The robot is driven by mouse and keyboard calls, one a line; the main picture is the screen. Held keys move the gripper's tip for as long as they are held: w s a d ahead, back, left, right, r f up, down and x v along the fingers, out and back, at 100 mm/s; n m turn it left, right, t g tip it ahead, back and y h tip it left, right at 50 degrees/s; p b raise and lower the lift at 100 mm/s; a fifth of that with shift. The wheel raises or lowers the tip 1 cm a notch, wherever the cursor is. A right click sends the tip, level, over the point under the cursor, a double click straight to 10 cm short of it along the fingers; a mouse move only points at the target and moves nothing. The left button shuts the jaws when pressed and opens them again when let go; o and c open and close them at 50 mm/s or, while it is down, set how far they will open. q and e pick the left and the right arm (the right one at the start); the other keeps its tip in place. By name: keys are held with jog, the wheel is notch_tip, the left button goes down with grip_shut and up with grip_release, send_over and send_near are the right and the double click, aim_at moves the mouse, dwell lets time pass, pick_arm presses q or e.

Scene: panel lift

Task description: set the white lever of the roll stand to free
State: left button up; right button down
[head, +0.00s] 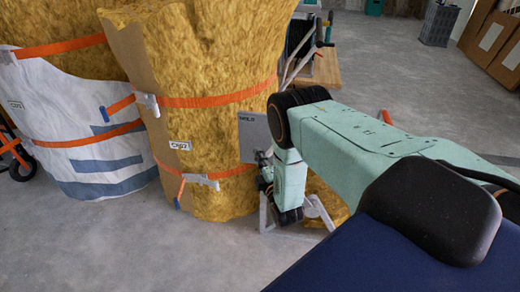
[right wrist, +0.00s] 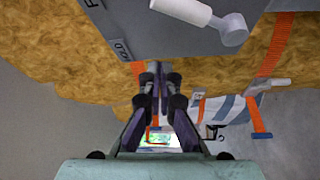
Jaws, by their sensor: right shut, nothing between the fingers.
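The white lever (right wrist: 182,10) shows at the top of the right wrist view, lying along a grey plate (right wrist: 165,38) with its round knob at the right. The plate has lettering: part of a word starting with F, and one ending in "OLD". In the head view the same plate (head: 252,137) stands against a yellow roll (head: 215,60); the lever is mostly hidden by my arm. My right gripper (right wrist: 157,70) is shut and empty, its tips below the lever in the wrist picture, apart from it. In the head view this gripper (head: 264,172) is at the plate's lower edge. My left gripper is out of view.
Grey stand legs (head: 318,213) reach the floor under my right arm. Orange straps (head: 225,97) with white buckles wrap the rolls. A white-wrapped roll (head: 75,130) stands at the left. Concrete floor is clear at front left; a dark bin (head: 439,22) is far back.

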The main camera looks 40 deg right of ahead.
jog(key=f+p+v, duration=0.1)
jog(key=v, duration=0.6)
jog(key=shift+f, duration=0.15)
jog(key=shift+d, duration=0.1)
